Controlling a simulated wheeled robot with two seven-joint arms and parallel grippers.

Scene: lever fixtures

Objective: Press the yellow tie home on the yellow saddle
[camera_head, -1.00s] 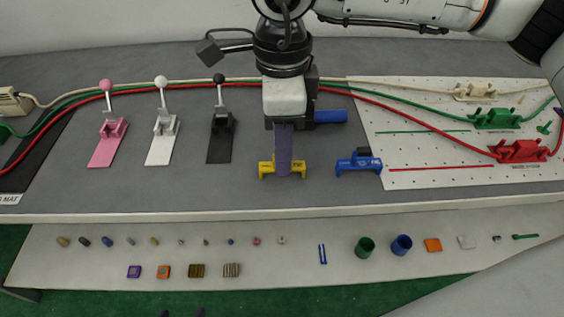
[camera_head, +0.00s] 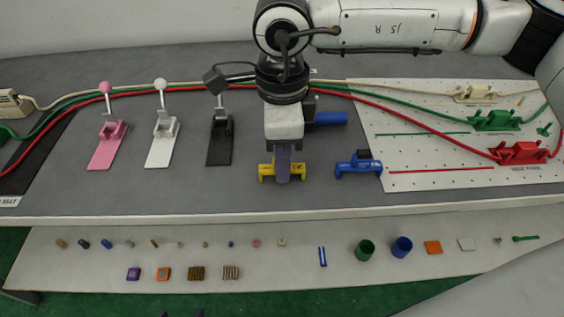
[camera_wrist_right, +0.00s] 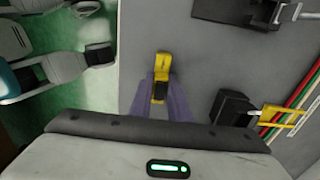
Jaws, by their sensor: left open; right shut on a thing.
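The yellow saddle (camera_head: 266,171) stands on the grey table's front part. My right gripper (camera_head: 283,180) points down over its middle, its purple fingers hiding that part. In the right wrist view the purple fingers (camera_wrist_right: 160,97) are shut on a small yellow piece with a black patch, which I take to be the yellow tie (camera_wrist_right: 162,65). Tie and saddle cannot be clearly told apart there, and how far the tie is seated is hidden. My left gripper is not in view.
A blue saddle (camera_head: 352,167) stands just right of the yellow one. A blue cylinder (camera_head: 330,118) lies behind the gripper. Pink (camera_head: 104,150), white (camera_head: 161,148) and black (camera_head: 219,148) lever fixtures stand left. Red, green and cream cables run behind, to a white pegboard (camera_head: 440,130).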

